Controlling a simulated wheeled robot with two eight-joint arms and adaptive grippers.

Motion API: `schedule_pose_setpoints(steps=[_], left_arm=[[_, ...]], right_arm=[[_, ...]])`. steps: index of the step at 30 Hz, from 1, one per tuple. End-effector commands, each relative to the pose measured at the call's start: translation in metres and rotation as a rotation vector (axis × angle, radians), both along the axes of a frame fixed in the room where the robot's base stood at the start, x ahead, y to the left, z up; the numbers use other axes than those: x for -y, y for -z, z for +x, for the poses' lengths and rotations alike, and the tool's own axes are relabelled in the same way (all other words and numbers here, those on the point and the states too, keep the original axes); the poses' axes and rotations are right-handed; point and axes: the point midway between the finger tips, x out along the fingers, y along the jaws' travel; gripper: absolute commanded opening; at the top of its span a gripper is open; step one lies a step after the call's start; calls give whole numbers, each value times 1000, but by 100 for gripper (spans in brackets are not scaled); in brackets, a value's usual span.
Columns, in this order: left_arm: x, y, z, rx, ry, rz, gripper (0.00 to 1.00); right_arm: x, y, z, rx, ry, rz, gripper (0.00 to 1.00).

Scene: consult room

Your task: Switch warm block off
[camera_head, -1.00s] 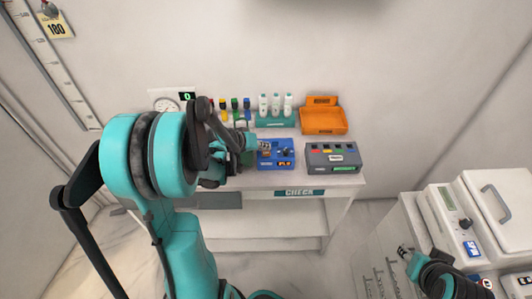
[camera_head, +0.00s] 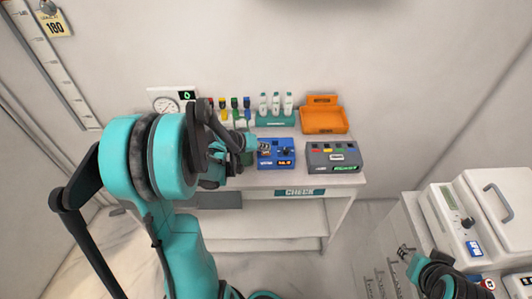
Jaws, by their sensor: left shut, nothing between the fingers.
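A blue box (camera_head: 285,161) with a small orange display and a dark knob sits on the table by the wall. A dark grey box (camera_head: 345,162) with several coloured keys and a green display stands to its right. I cannot tell from the labels which is the warm block. My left gripper (camera_head: 264,149) is shut and empty, at the upper left of the blue box's face. I cannot tell whether its tips touch it. My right gripper (camera_head: 404,252) is low at the right, away from both boxes; its finger opening is too small to judge.
An orange tray (camera_head: 324,127) and a teal rack (camera_head: 274,121) with white bottles stand behind the boxes. Several colour-capped tubes and a gauge (camera_head: 166,104) are at the back left. A white machine (camera_head: 453,215) stands at the right. Open floor lies between table and machine.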

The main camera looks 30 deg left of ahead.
Motion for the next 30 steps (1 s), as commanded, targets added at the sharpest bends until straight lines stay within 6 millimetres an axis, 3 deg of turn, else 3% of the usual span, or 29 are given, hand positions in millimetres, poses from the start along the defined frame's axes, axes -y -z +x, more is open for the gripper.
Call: schedule_pose_setpoints(steps=[30], left_arm=[[0, 8, 0, 0, 0, 0, 0]], right_arm=[[0, 8, 0, 0, 0, 0, 40]])
